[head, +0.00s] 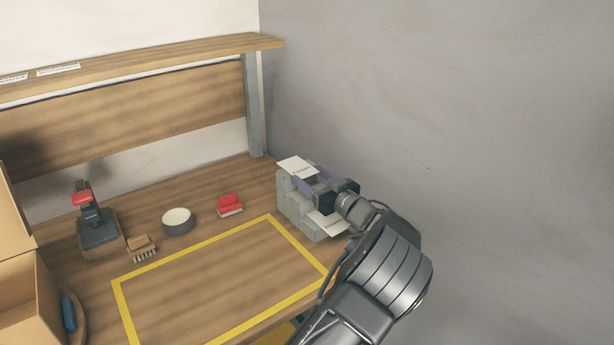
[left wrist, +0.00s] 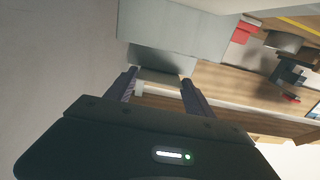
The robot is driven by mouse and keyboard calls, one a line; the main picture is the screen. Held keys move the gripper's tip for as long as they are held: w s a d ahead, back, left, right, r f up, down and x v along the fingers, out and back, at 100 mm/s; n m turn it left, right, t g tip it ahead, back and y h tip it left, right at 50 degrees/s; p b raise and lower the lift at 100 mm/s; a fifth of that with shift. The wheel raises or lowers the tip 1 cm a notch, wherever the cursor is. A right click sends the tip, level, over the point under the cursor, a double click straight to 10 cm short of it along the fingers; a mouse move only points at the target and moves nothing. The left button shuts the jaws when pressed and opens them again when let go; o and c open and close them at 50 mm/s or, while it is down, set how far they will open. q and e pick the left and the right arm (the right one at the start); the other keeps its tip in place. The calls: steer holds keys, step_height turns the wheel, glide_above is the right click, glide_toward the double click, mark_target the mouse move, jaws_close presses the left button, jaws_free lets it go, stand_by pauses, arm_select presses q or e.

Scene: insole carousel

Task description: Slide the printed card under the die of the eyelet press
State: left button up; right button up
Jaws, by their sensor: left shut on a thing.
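My left gripper (head: 312,181) is at the grey stepped rack, on the right of the bench. Its purple fingers are apart and shut on a white printed card (head: 296,166) at the top of the rack. I cannot tell whether the card still touches the rack. In the left wrist view, the fingers (left wrist: 160,84) show with a shaded grey surface between and beyond them. The eyelet press (head: 90,222), dark with a red top, stands at the left of the bench, far from the card. My right gripper is not in view.
The grey rack (head: 291,206) holds another white card (head: 327,223) lower down. A red pad (head: 230,204), a round tin (head: 177,221) and a brush (head: 142,247) lie between rack and press. A cardboard box (head: 18,300) stands left. The yellow-outlined area (head: 215,285) is clear.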

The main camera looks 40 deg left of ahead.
arm_select(q)
step_height(320, 180, up, 10)
steer(key=b, duration=0.1)
steer(key=shift+f+b, duration=0.15)
steer(key=shift+b, duration=0.2)
stand_by(0.4)
